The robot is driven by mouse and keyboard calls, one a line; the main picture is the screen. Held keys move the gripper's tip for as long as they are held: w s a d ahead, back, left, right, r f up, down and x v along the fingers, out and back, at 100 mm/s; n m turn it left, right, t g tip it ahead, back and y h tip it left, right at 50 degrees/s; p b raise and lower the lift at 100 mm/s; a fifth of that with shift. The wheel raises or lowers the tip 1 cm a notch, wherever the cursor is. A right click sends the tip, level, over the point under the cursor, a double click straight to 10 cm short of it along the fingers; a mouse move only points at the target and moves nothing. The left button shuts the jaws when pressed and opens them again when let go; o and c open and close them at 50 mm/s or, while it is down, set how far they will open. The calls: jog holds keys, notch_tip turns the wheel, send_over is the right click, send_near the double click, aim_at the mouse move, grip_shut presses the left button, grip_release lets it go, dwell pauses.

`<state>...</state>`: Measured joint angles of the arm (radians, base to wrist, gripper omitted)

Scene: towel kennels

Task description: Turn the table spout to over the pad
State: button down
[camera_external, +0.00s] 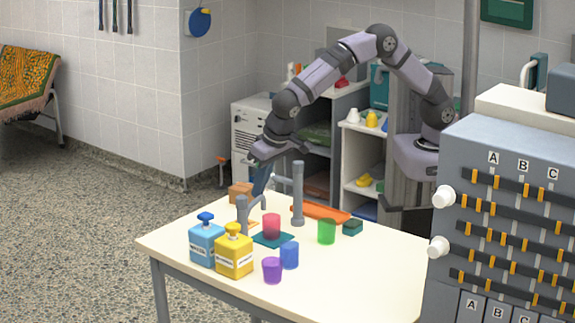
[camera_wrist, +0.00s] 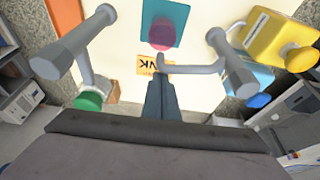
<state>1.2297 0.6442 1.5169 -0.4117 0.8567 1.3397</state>
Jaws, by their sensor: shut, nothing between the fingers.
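The teal pad (camera_external: 268,241) lies on the table with a pink cup (camera_external: 271,225) on it; the wrist view shows the pad (camera_wrist: 178,35) ahead. Two grey spouts stand on the table: a front one (camera_external: 242,215) near the bottles and a rear one (camera_external: 297,190). In the wrist view the front spout's arm (camera_wrist: 195,70) reaches left, its tip near an orange label marked NK (camera_wrist: 145,68), short of the pad. My gripper (camera_wrist: 160,84) is shut and empty, fingertips close to that spout arm; I cannot tell whether they touch.
Blue (camera_external: 206,243) and yellow bottles (camera_external: 234,255) stand beside the front spout. Purple (camera_external: 272,270), blue (camera_external: 289,255) and green cups (camera_external: 326,231) stand to the right. An orange mat (camera_external: 318,211) and dark green block (camera_external: 352,227) lie behind. The table's right front is clear.

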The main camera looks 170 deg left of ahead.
jog(key=shift+w+a+f+m+b, duration=0.1)
jog(key=shift+w+a+m+b, duration=0.25)
jog(key=shift+a+m+b, duration=0.15)
jog(key=shift+w+a+b, duration=0.35)
jog(key=shift+a, duration=0.2)
jog(key=shift+s, duration=0.1)
notch_tip(320, 180, up, 10)
jog(key=b, duration=0.1)
jog(key=shift+s+d, duration=0.15)
jog(key=shift+d, duration=0.05)
dwell(0.3)
